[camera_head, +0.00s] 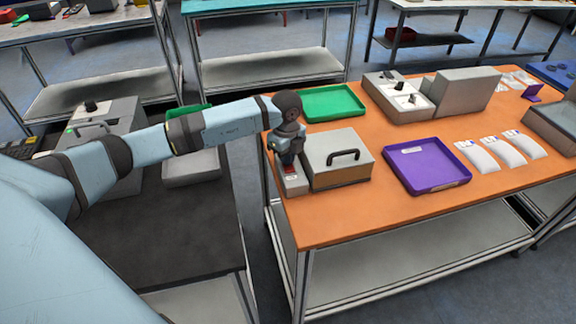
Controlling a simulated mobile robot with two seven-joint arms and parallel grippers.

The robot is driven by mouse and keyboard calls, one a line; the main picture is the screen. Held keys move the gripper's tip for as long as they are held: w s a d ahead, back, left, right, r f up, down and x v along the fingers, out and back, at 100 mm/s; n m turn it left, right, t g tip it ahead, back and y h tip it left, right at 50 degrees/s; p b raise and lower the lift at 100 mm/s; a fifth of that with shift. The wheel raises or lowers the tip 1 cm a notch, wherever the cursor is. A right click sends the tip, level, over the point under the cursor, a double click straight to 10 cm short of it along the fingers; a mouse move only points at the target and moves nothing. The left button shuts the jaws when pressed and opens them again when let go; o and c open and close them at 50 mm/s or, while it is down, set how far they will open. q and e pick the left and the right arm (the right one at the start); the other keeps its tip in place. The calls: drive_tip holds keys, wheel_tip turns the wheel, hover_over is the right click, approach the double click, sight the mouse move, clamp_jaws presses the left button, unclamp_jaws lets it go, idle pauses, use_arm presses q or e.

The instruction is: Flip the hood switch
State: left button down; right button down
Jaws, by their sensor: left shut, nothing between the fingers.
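A grey hooded box (338,160) with a black handle (344,156) stands on the left end of the orange table. A small switch housing with a red switch (290,171) is joined to the box's left side. My left gripper (289,160) points down right over this switch, with its fingers shut and empty. The fingertips look very close to the switch; I cannot tell whether they touch it. The gripper hides the back of the switch housing. The hood's lid looks closed. My right gripper is not in view.
On the orange table (330,225) are a green tray (333,103), a purple tray (427,168), several white packets (500,150) and a grey machine (400,97) at the back. A dark-topped table (185,235) stands at the left under my arm.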

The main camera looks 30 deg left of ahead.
use_arm(q)
drive_tip(key=shift+s+f, duration=0.1)
drive_tip(key=shift+r+p, duration=2.35)
drive_tip(key=shift+r, duration=1.15)
